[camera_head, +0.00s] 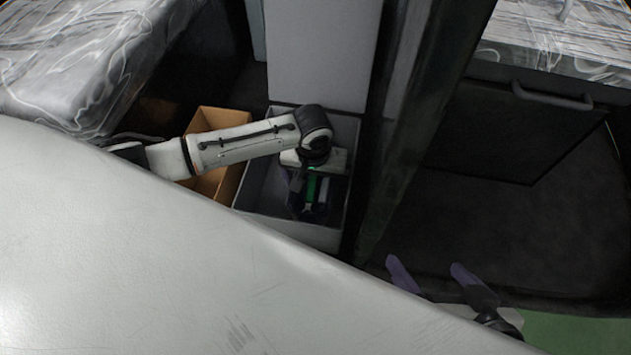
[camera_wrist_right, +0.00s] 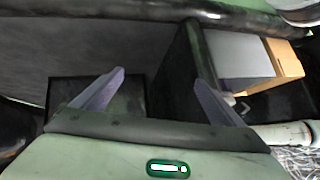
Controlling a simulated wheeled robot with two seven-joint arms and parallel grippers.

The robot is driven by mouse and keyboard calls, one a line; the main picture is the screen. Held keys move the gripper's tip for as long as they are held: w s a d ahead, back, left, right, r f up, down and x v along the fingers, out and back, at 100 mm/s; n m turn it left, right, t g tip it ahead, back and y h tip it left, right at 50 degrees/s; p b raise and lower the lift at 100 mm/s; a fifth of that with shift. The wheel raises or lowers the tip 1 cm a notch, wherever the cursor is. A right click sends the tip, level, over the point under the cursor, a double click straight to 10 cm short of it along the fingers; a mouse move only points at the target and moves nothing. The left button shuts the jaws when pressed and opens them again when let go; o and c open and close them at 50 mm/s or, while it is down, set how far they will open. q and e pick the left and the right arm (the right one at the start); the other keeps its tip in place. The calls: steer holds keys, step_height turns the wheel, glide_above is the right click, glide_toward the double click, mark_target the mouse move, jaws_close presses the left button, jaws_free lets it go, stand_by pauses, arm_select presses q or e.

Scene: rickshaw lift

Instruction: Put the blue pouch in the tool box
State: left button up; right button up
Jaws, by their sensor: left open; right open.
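My left gripper (camera_head: 312,200) is open, pointing down inside or just above a grey open-topped box (camera_head: 290,232) in the head view. This grey box may be the tool box. I cannot make out a blue pouch; the left gripper and its wrist hide part of the box's inside. My right gripper (camera_head: 432,272) is open and empty at the lower right of the head view, well apart from the box. Its two purple fingers, spread with nothing between them, also show in the right wrist view (camera_wrist_right: 158,76).
An orange-brown box (camera_head: 215,122) stands left of the grey box, and also shows in the wrist view (camera_wrist_right: 287,62). A dark post (camera_head: 420,110) stands between the boxes and a dark, handled panel (camera_head: 520,135). A large white surface (camera_head: 150,260) fills the foreground.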

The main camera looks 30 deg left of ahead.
arm_select(q)
steer(key=r+p, duration=0.1)
steer(key=r, duration=0.2)
steer(key=r+p, duration=0.1)
steer(key=r, duration=0.1)
steer(key=shift+s+d+r+p, duration=0.1)
steer(key=shift+s+r+p, duration=0.15)
steer(key=shift+p, duration=0.1)
step_height(320, 180, up, 6)
steer(key=p, duration=0.2)
steer(key=shift+s+r, duration=0.15)
steer(key=shift+s, duration=0.25)
arm_select(e)
steer(key=shift+s+d+r+m+t+h, duration=0.15)
steer(key=shift+d+h, duration=0.1)
steer(key=shift+d, duration=0.3)
steer(key=shift+s+d+f+m+t+h, duration=0.1)
steer(key=shift+s+d+h, duration=0.15)
steer(key=shift+d, duration=0.25)
steer(key=shift+s+d+r+m+t+h, duration=0.15)
steer(key=shift+d+h, duration=0.15)
steer(key=shift+d, duration=0.25)
arm_select(q)
steer(key=shift+d+p, duration=0.1)
steer(key=shift+p, duration=0.25)
